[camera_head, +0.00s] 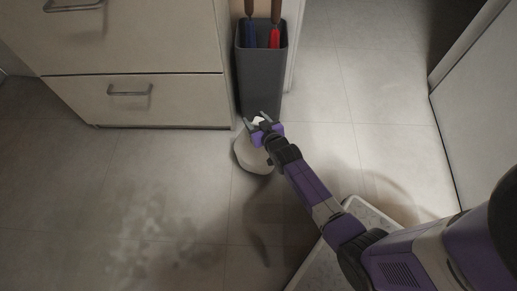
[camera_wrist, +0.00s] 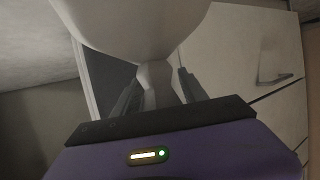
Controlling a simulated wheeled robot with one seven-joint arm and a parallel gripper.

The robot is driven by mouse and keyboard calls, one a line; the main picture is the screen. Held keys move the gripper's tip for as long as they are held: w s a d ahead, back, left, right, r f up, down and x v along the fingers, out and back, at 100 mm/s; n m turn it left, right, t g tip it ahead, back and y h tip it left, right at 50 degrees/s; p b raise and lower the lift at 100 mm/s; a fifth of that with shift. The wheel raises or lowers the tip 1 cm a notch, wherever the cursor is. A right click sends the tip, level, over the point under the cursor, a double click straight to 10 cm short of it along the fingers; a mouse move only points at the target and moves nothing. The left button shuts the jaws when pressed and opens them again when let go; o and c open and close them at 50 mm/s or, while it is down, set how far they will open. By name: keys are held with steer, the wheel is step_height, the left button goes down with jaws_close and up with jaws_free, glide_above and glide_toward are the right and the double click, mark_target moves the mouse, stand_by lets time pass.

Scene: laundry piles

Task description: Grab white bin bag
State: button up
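The white bin bag (camera_head: 250,155) stands on the floor in front of the dark grey bin, a rounded body with a narrow tied neck. In the wrist view the bag (camera_wrist: 135,25) fills the top, and its neck runs down between my fingers. My gripper (camera_head: 260,119) is at the top of the bag, with its fingers apart on either side of the neck. In the wrist view my gripper (camera_wrist: 157,85) shows small gaps beside the neck, so it looks open. My gripper and wrist hide part of the bag in the head view.
A beige drawer cabinet (camera_head: 150,105) stands to the left. A white panel (camera_head: 485,120) is at the right. A pale speckled-edged object (camera_head: 370,215) lies under my arm.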

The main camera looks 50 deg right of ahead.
jaws_close()
steer(key=shift+r, duration=0.15)
